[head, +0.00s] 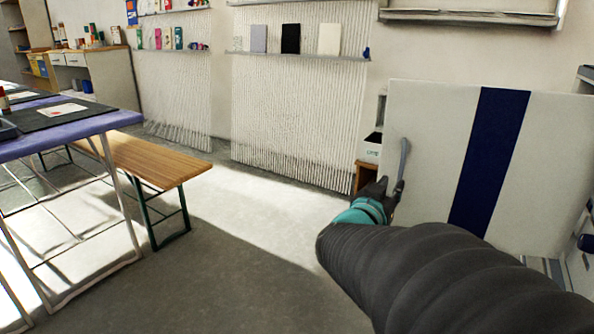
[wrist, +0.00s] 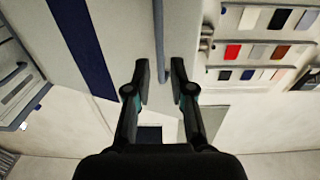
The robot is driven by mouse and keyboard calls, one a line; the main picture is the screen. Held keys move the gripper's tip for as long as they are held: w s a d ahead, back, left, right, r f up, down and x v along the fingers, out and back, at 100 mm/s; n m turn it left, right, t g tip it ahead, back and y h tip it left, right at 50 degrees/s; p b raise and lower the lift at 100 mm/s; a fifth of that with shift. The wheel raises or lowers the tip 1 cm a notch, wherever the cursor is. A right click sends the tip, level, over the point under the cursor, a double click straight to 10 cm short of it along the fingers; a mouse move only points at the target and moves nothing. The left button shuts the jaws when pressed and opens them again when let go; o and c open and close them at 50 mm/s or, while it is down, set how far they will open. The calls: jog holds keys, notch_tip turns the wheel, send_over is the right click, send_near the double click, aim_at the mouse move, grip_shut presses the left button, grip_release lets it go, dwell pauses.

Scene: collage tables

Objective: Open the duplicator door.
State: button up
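The duplicator door (head: 425,130) is a pale panel with a dark blue vertical stripe, at the right of the head view. In the wrist view the door (wrist: 120,35) fills the upper middle. Its grey-blue bar handle (head: 404,158) is near the panel's left edge; it also shows in the wrist view (wrist: 160,40). My gripper (head: 391,190) is at the handle's lower part. In the wrist view my gripper (wrist: 160,82) is open, with the handle running down into the gap between the fingers. I cannot tell whether the fingers touch it, or whether the door is ajar.
A white box (head: 371,148) on a small wooden stand is just left of the door. A wooden bench (head: 150,160) and a purple-edged table (head: 70,128) stand at the left. The grey floor (head: 230,250) between them and my arm is clear.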

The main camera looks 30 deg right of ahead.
jog(key=shift+v, duration=2)
jog(key=w+a+f+n+t+y, duration=0.3)
jog(key=w+a+f+y, duration=0.2)
jog(key=w+a+y, duration=0.15)
jog(key=s+a+f+n+g+y+p, duration=0.1)
jog(key=a+f+n+y, duration=0.3)
jog(key=a+y, duration=0.6)
jog(key=s+a+n+g+p, duration=0.3)
jog(key=s+a+g, duration=0.2)
jog(key=s+a, duration=0.3)
jog(key=s+r+n+p, duration=0.2)
jog(key=s+r+p, duration=0.2)
jog(key=s+r, duration=0.1)
jog(key=shift+s+r+h, duration=0.4)
jog(key=shift+s+h, duration=0.05)
jog(key=shift+s, duration=0.4)
